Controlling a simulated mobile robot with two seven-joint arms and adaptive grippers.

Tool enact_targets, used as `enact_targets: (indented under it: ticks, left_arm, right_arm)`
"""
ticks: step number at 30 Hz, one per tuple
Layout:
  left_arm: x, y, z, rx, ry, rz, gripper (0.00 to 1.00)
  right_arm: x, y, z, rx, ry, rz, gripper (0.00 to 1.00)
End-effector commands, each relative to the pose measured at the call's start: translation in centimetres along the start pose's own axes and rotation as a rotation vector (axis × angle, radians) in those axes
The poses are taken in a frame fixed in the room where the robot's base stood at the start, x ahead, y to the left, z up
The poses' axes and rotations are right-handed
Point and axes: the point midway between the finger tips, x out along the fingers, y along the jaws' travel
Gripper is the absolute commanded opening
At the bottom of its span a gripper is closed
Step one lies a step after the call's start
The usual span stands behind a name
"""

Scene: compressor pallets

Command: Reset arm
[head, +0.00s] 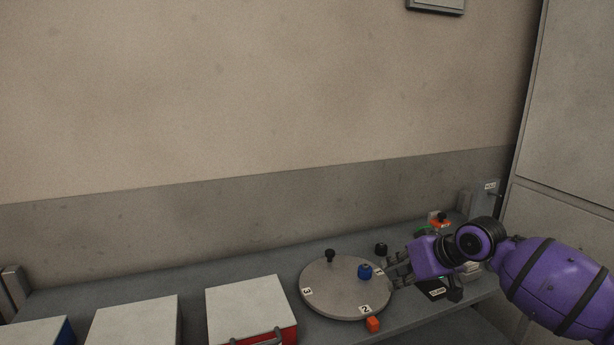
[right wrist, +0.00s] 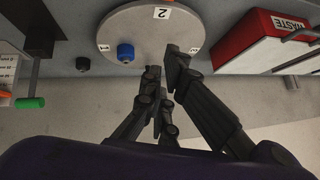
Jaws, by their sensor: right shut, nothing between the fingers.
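My right arm (head: 552,285) is purple and comes in from the right in the head view. Its gripper (head: 394,273) is at the right rim of a round grey turntable (head: 330,296) with number labels. In the right wrist view the fingers (right wrist: 164,72) point at the turntable's edge (right wrist: 170,45) and hold nothing. I cannot tell whether they touch it. A blue knob-like part (head: 365,271) sits on the turntable near the gripper; it also shows in the right wrist view (right wrist: 125,52). My left gripper is not in view.
A black knob (head: 330,256) stands on the turntable. A black part (head: 381,248) is behind the gripper, and an orange block (head: 373,324) lies in front. White-topped boxes (head: 246,296) stand left. A red bin marked WASTE (right wrist: 262,32) shows in the wrist view. The wall is behind.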

Motion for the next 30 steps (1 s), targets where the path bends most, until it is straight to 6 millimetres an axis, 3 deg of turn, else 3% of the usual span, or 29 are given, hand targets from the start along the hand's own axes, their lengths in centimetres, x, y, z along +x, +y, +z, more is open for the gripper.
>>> enact_targets:
  ticks: [4,8,14,18,22,26,30]
  left_arm:
    - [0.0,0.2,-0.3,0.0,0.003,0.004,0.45]
    - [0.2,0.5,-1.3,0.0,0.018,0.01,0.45]
    - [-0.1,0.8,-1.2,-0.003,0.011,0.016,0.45]
    - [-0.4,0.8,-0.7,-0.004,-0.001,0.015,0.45]
    - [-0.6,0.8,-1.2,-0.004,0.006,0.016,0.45]
    - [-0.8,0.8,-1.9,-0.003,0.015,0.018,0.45]
    - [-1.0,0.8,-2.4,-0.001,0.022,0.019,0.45]
  right_arm:
    - [2.8,-1.4,0.8,-0.128,0.109,0.026,0.0]
    - [5.2,-2.7,3.5,-0.209,0.19,0.044,0.0]
    - [8.0,-5.0,10.8,-0.273,0.29,0.074,0.0]
    - [8.6,-6.5,18.2,-0.275,0.346,0.122,0.0]
    - [7.8,-7.4,25.5,-0.244,0.364,0.188,0.0]
    - [6.0,-8.0,33.2,-0.185,0.34,0.269,0.0]
    - [3.2,-8.7,42.2,-0.085,0.264,0.354,0.0]
